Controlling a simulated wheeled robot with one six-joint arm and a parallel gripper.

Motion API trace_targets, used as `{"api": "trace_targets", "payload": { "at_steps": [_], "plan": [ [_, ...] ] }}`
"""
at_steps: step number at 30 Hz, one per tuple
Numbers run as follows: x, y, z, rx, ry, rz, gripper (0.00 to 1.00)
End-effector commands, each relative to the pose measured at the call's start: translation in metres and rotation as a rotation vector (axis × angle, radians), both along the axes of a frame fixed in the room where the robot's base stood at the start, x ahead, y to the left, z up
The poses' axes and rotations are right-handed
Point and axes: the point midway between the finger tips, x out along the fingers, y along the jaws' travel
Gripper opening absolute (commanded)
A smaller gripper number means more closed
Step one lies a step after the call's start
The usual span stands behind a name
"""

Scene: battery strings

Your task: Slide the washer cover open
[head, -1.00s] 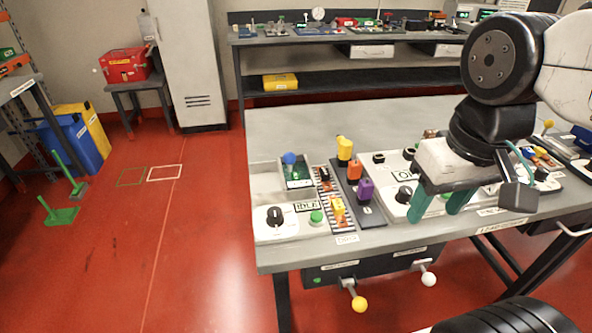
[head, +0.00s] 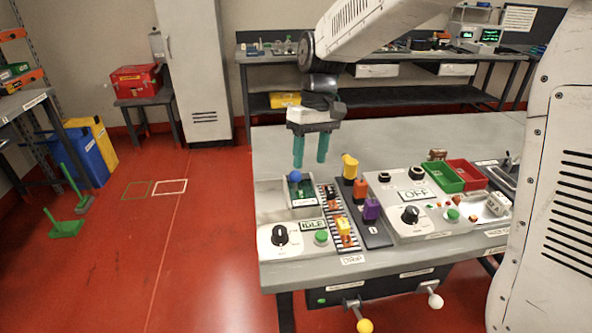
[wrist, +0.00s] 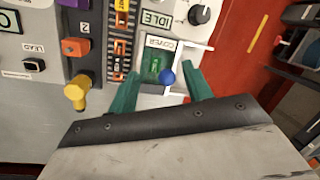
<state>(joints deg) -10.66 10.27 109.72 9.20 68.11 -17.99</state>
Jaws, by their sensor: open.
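The washer cover (wrist: 153,65) is a small framed panel labelled COVER with a green inside, at the back left of the bench station. A blue ball knob (head: 295,176) stands on it, and the knob also shows in the wrist view (wrist: 167,77). My gripper (head: 310,166) has two green fingers, open and pointing down, above the cover. In the wrist view the fingers (wrist: 160,88) are spread to either side of the blue knob. Nothing is held. I cannot tell how far above the knob the fingertips are.
Right of the cover are a slotted strip with orange parts (head: 332,205), a yellow-topped post (head: 349,167), and a purple block (head: 371,208). A panel with a black dial (head: 280,234) and IDLE display is in front.

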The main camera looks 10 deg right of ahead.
Motion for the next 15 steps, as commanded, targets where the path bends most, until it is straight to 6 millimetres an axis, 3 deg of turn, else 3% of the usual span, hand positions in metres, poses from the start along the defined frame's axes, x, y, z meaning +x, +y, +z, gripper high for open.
{"api": "trace_targets", "payload": {
  "at_steps": [1,4,8,15],
  "plan": [
    [0.017,0.007,0.001,0.019,-0.017,0.027,0.50],
    [0.037,0.014,0.019,0.054,-0.077,0.088,0.50],
    [0.033,0.015,0.009,0.059,-0.076,0.120,0.50],
    [0.029,0.022,-0.028,0.059,-0.074,0.118,0.50]
  ]
}}
